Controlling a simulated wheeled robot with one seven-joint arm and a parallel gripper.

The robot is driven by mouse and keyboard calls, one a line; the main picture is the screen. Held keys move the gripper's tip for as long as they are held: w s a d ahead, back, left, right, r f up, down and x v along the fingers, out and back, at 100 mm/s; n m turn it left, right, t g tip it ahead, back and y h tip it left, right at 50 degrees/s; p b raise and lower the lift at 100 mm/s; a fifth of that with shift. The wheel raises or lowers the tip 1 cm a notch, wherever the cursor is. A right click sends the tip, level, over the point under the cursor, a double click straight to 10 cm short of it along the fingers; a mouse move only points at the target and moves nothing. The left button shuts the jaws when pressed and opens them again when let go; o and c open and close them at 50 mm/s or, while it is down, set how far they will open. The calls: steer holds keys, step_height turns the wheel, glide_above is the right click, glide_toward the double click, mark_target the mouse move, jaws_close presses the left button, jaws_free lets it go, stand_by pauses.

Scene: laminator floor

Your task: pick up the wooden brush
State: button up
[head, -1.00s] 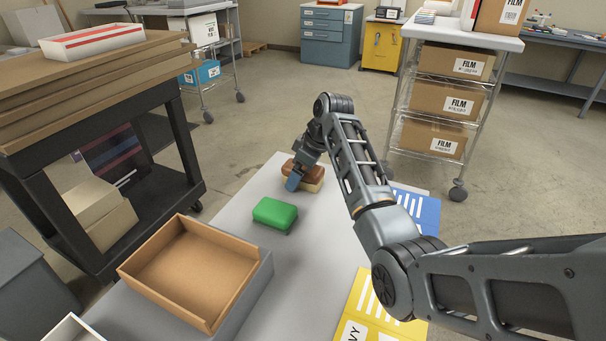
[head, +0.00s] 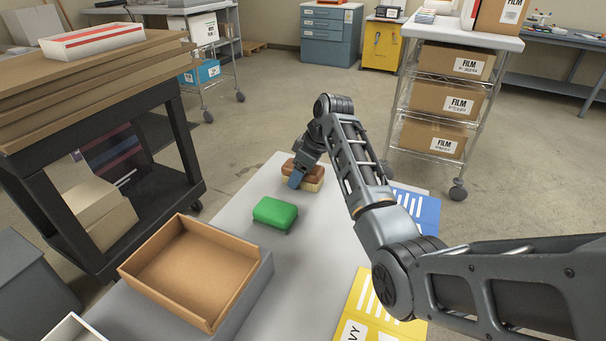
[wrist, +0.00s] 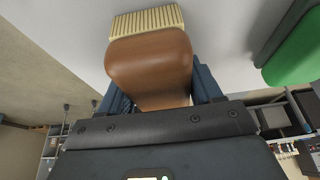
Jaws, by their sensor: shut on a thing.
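The wooden brush (head: 312,182) has a brown wooden body and pale bristles. It is at the far end of the grey-white table (head: 240,178), partly hidden by my gripper (head: 296,180). In the wrist view the brush (wrist: 150,60) sits between the two blue fingers of my gripper (wrist: 155,85), bristles pointing away toward the table surface. My gripper is shut on its wooden body. I cannot tell whether the bristles still touch the table.
A green block (head: 274,213) lies on the table just nearer than the brush. An open brown tray (head: 130,268) stands at the table's near left. Yellow (head: 352,318) and blue (head: 428,212) printed sheets lie on the right. A black cart (head: 185,150) stands to the left.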

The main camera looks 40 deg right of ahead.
steer(key=c, duration=0.7)
